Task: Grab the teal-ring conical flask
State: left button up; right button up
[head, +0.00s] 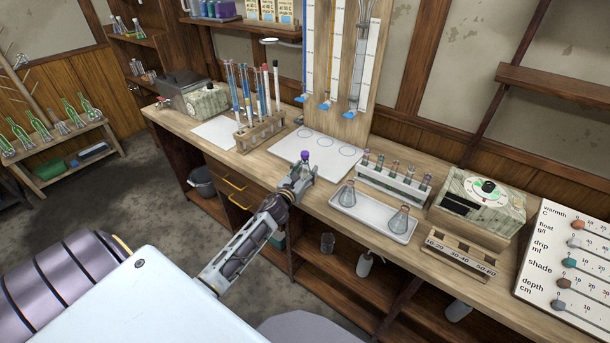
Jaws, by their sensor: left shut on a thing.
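My left gripper (299,176) reaches over the front edge of the bench and is shut on a small clear glass vessel with a purple top (306,156). The fingers hide most of its lower part, so I cannot tell its full shape. Two clear conical flasks stand upright on a white tray to the right of the gripper: the nearer-left flask (347,194) and the right flask (399,220). Their ring colours are too small to tell, and I make out no clear teal ring. My right gripper is not in view.
A white plate with marked circles (290,150) lies behind the gripper. A rack of small capped tubes (393,182) stands behind the tray (372,224). A wooden rack of tall tubes (260,132) is left, and a dial device (484,198) right.

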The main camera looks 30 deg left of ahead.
aim_at(303, 159)
pick_arm(q)
jog(key=shift+r+p, duration=0.45)
jog(key=shift+r, duration=3.1)
